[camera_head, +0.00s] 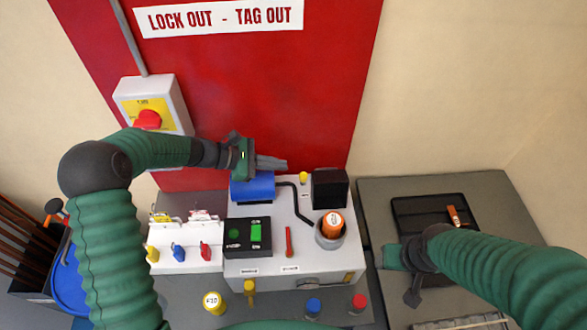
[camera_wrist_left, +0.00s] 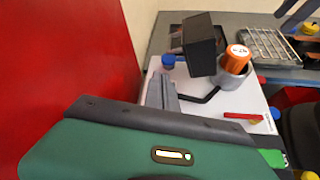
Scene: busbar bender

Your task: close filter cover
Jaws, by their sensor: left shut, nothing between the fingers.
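The black filter cover (camera_head: 329,188) stands raised at the back right of the white machine top, behind the grey filter cup (camera_head: 331,238). An orange filter (camera_head: 333,221) with a white label sits in the cup, its top exposed. In the left wrist view the black cover (camera_wrist_left: 202,42) looks tilted, beside the orange filter (camera_wrist_left: 237,60) and grey cup (camera_wrist_left: 232,77). My left gripper (camera_head: 284,164) is shut and empty, above the blue motor and left of the cover, apart from it. Its fingers (camera_wrist_left: 161,88) point toward the cover. My right gripper (camera_head: 388,257) is over the right-hand bench; its fingers are unclear.
The blue motor (camera_head: 252,189), a black hose, a red handle (camera_head: 289,242) and a black-and-green switch box (camera_head: 247,236) are on the machine. A red panel (camera_head: 290,110) rises behind. A black tray (camera_head: 430,215) lies on the right bench. Coloured bottles stand in front.

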